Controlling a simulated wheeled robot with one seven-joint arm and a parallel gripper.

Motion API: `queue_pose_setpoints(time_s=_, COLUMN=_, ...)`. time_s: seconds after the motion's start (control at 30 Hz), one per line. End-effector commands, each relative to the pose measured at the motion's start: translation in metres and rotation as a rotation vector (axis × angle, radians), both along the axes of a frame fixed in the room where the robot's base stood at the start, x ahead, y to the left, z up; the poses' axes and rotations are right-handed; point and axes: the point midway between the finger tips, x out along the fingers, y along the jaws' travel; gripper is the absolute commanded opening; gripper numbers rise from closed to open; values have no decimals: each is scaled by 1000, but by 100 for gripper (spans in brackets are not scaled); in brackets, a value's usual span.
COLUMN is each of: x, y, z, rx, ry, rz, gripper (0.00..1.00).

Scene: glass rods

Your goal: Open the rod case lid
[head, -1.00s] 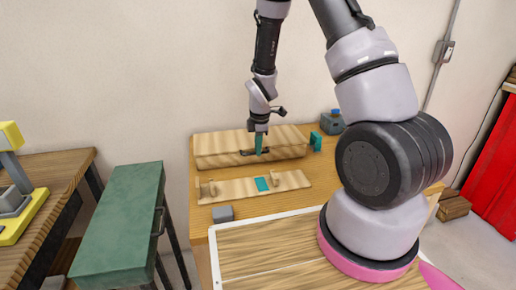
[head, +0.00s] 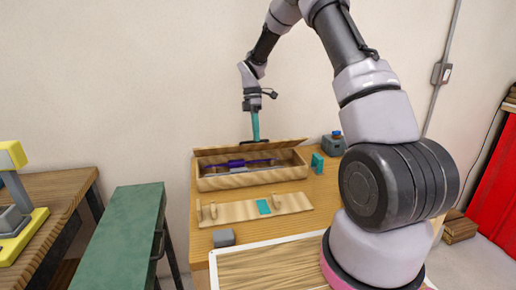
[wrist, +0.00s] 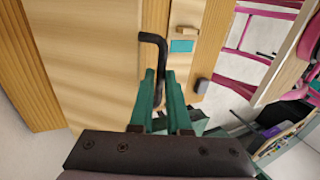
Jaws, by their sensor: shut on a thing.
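The wooden rod case (head: 250,181) stands on the table at the back, against the wall. Its lid (head: 222,149) is raised and tilted back, so the inside shows. A dark blue-purple rod-like thing (head: 237,163) lies inside the case. My gripper (head: 256,136) is at the lid's raised edge, with teal fingers pointing down. In the wrist view, my gripper (wrist: 160,80) is shut on the lid's black bent handle (wrist: 153,45). The wooden lid panel (wrist: 85,50) fills the left of that view. The handle is mostly hidden in the head view.
A wooden rack (head: 235,211) with a teal patch (head: 264,207) lies in front of the case. A grey block (head: 223,238) is near the table's front left. A teal block (head: 317,163) and a grey device (head: 332,146) stand right of the case.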

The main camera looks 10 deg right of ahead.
Motion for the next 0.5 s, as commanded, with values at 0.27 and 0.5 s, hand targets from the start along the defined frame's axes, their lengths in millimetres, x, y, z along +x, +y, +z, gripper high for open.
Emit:
queue_pose_setpoints(time_s=0.27, x=48, y=-1, z=34, rx=-1, ry=-17, rz=3, gripper=0)
queue_pose_setpoints(time_s=0.5, x=89, y=-1, z=51, rx=-3, ry=-16, rz=5, gripper=0)
